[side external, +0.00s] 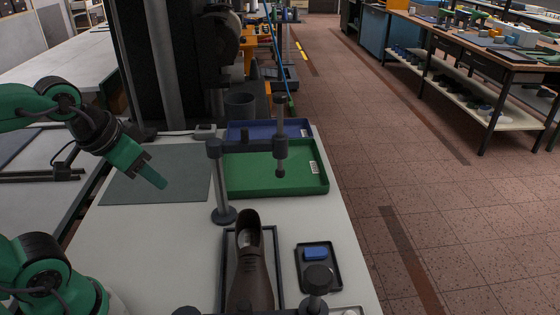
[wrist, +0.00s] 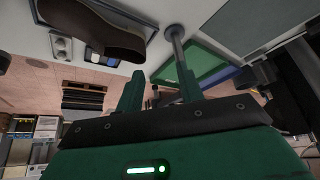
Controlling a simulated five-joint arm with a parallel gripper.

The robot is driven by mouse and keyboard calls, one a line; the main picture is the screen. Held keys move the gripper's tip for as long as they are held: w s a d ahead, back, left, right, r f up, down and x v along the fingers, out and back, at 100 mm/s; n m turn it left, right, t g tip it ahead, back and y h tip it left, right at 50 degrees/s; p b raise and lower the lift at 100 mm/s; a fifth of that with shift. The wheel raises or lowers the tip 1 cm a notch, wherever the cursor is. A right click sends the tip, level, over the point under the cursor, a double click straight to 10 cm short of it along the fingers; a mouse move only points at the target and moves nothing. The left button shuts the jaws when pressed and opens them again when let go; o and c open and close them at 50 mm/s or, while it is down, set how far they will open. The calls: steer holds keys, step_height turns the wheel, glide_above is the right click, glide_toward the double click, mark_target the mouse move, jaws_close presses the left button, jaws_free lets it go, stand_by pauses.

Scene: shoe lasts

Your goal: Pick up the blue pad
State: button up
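The blue pad (side external: 316,253) lies in a small black tray (side external: 304,275) at the front right of the white table. My gripper (side external: 159,182) hangs over the grey mat at the left of the table, far from the pad and pointing down to the right. In the wrist view my gripper (wrist: 159,88) shows two green fingers set apart, with nothing held between them. The wrist view is turned over; a small tray with a blue patch shows at its upper left, too small to identify surely.
A brown shoe last (side external: 250,275) stands in a dark frame left of the pad's tray. A grey post (side external: 218,185) and another post (side external: 280,140) rise near the green tray (side external: 275,188). The grey mat (side external: 150,190) is clear.

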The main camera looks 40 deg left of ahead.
steer(key=shift+w, duration=0.1)
steer(key=m+g, duration=0.6)
steer(key=m, duration=0.3)
glide_above(314, 252)
steer(key=f, duration=1.6)
steer(key=shift+s+a, duration=0.25)
steer(key=shift+d+f, duration=0.15)
steer(key=shift+f, duration=0.05)
steer(key=shift+w+f, duration=0.15)
steer(key=shift+f, duration=1.8)
steer(key=shift+w+f, duration=0.1)
steer(key=shift+f, duration=1.8)
